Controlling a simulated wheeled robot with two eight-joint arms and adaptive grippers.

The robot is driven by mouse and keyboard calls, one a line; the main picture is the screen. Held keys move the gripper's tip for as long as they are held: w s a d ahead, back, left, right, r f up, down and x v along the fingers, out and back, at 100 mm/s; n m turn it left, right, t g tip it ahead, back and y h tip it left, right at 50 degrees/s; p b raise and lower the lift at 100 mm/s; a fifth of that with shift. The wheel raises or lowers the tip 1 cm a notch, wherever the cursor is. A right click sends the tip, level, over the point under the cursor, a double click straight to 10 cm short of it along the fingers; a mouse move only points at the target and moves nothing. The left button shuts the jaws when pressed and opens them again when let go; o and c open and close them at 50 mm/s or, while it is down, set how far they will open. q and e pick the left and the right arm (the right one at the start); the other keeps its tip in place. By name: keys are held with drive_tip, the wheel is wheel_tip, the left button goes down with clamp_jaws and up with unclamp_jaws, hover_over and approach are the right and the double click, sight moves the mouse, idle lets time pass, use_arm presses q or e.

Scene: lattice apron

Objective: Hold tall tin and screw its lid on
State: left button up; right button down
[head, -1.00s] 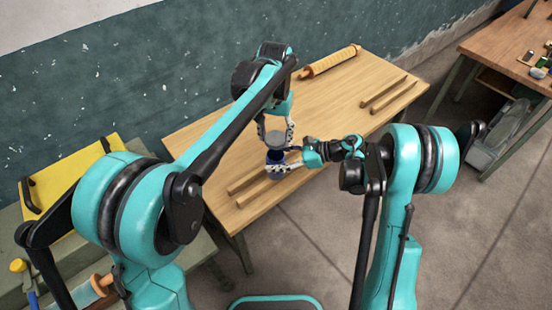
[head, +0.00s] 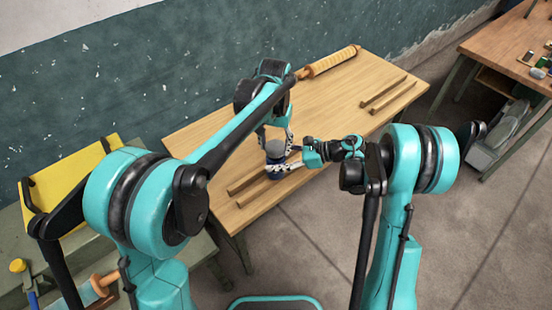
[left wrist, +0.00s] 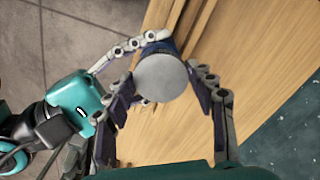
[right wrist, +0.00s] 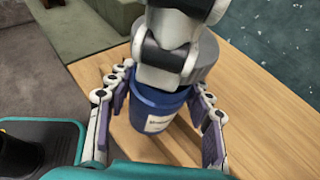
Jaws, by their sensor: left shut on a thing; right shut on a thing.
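The tall tin is dark blue with a white label and stands upright in the right wrist view (right wrist: 150,108); in the head view (head: 274,174) only a bit of it shows. My right gripper (head: 290,165) is shut around its sides. The lid is a round grey disc (left wrist: 163,80), and its edge shows above the tin in the right wrist view (right wrist: 207,60). My left gripper (head: 275,140) points down and is shut on the lid from above, over the tin's mouth. A left finger hides part of the join, so I cannot tell whether the lid is seated.
The wooden table (head: 330,115) carries two pairs of wooden strips, one by the tin (head: 250,205) and one at the right (head: 390,95). An orange-brown roller (head: 332,61) lies at the back edge. The middle of the table is clear.

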idle(0.5)
use_arm(q)
drive_tip(key=shift+f, duration=0.85)
drive_tip(key=shift+f, duration=0.7)
drive_tip(key=o, duration=0.9)
drive_tip(key=shift+r, duration=2.25)
drive_tip(key=shift+c, duration=0.5)
